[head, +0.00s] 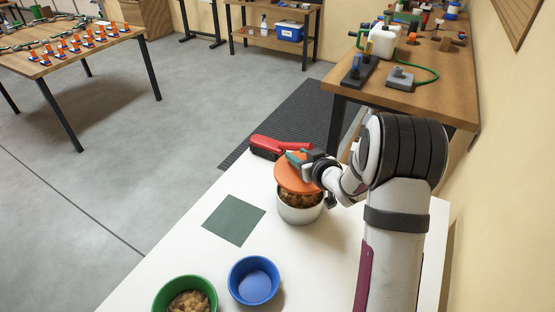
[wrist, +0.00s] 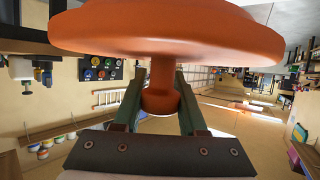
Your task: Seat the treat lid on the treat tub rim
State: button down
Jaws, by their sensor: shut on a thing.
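The orange treat lid (head: 292,176) is held by my gripper (head: 299,158) over the treat tub (head: 301,213) on the white table. The tub is pale with brown treats showing near its top. The lid looks tilted and sits above the rim, with treats visible below its near edge. The wrist view shows the lid's broad disc (wrist: 165,35) and its knob, with the fingers (wrist: 160,105) shut on the knob. Whether the lid touches the far side of the rim is hidden.
A red tool-like object (head: 268,147) lies behind the tub. A dark green square mat (head: 234,220) lies left of it. A blue bowl (head: 253,281) and a green bowl (head: 170,290) with tan pieces stand in front. The white table between them is clear.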

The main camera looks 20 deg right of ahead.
jog(key=shift+f, duration=0.1)
jog(key=shift+f, duration=1.9)
jog(key=shift+f, duration=1.5)
dwell(1.3)
jog(key=shift+c, duration=1.9)
grip_release()
send_near(317, 190)
jog(key=x, duration=0.5)
jog(key=shift+w, duration=0.2)
jog(key=shift+f, duration=0.1)
